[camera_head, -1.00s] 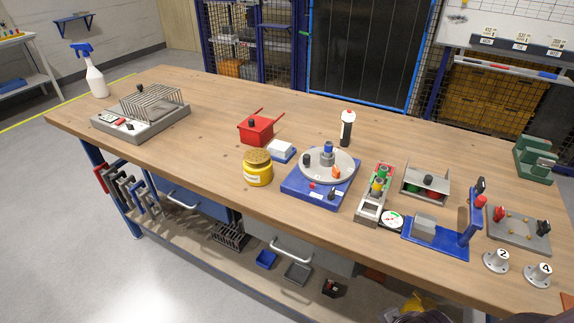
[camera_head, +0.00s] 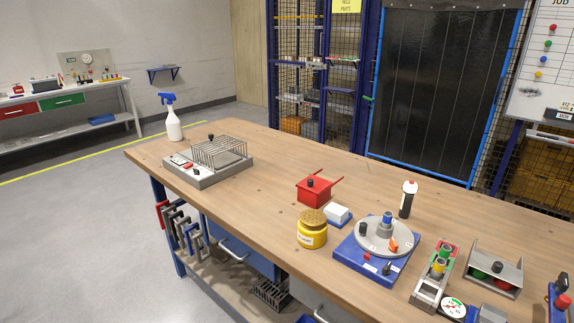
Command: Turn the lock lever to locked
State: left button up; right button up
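The rotary jig is a round grey turntable (camera_head: 372,238) on a blue square base (camera_head: 350,262), on the right part of the wooden bench. A blue-topped post (camera_head: 386,222) stands on the disc, with an orange piece (camera_head: 393,245) and a dark knob (camera_head: 362,229) near its rim. A small black lever (camera_head: 387,268) sits at the base's front corner, with a red spot (camera_head: 367,256) beside it. I cannot tell from here which of these is the lock lever or how it is set. Neither of my grippers is in view.
A yellow jar (camera_head: 312,232), a white-topped blue block (camera_head: 337,215) and a red box (camera_head: 314,191) stand left of the jig. The left-middle of the bench (camera_head: 250,210) is clear.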

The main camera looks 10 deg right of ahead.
aim_at(386, 270)
jog(key=z, duration=0.9)
jog(key=k+l+u, duration=0.1)
jog(key=l+u, duration=0.15)
jog(key=l, duration=0.25)
jog(key=i+j, duration=0.1)
jog(key=j, duration=1.05)
jog(key=i+j, duration=0.15)
jog(key=j, duration=0.45)
